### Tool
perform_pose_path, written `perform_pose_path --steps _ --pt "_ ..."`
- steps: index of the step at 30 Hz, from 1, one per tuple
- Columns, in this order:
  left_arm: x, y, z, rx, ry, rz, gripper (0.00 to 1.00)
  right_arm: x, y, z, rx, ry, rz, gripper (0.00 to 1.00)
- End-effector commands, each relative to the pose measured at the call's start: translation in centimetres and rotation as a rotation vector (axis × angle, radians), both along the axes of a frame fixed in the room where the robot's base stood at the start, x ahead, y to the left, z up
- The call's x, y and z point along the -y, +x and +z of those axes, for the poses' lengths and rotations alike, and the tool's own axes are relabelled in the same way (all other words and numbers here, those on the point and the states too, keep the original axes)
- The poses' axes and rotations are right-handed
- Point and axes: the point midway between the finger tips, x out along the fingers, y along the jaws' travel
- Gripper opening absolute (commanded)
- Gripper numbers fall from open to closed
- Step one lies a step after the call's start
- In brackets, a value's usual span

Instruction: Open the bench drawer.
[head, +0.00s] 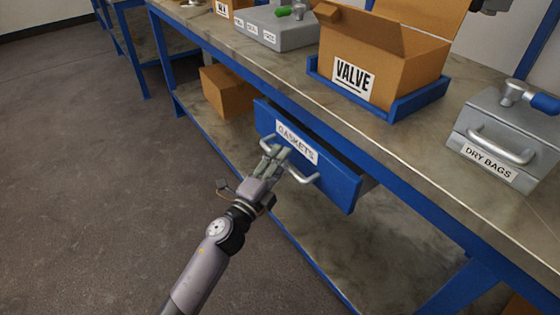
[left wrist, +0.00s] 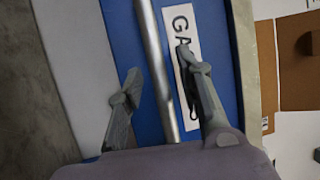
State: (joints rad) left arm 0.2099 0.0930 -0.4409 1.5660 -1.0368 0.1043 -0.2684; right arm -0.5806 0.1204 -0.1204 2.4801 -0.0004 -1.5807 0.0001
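The bench drawer (head: 340,178) has a blue front with a white GASKETS label (head: 296,142) and a silver bar handle (head: 302,178). Its front stands out from the bench, with a dark gap behind its top edge and a grey side showing at right, so it is partly open. My left gripper (head: 275,153) is at the handle. In the left wrist view the handle (left wrist: 158,70) runs between the two open fingers (left wrist: 162,78), with a visible gap on each side. My right gripper is not in view.
On the bench top (head: 410,135) stand a VALVE carton (head: 385,60) in a blue tray (head: 400,108) and a grey DRY BAGS case (head: 485,135). A brown box (head: 228,92) sits on the lower shelf. The floor (head: 90,180) left of the bench is clear.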

Motion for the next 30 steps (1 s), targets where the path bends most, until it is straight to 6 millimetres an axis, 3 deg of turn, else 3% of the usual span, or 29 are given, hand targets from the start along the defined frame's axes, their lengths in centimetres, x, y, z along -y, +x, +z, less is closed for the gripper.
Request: perform_pose_path --steps 8,23,30 --pt "0.14 0.17 0.03 0.000 0.000 0.000 0.33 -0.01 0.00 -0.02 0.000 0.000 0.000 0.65" --pt "0.11 0.14 0.01 -0.001 -0.001 0.000 0.01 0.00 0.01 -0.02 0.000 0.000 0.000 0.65" --pt "0.11 0.14 -0.01 -0.001 0.000 0.000 0.00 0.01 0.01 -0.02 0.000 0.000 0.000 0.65"
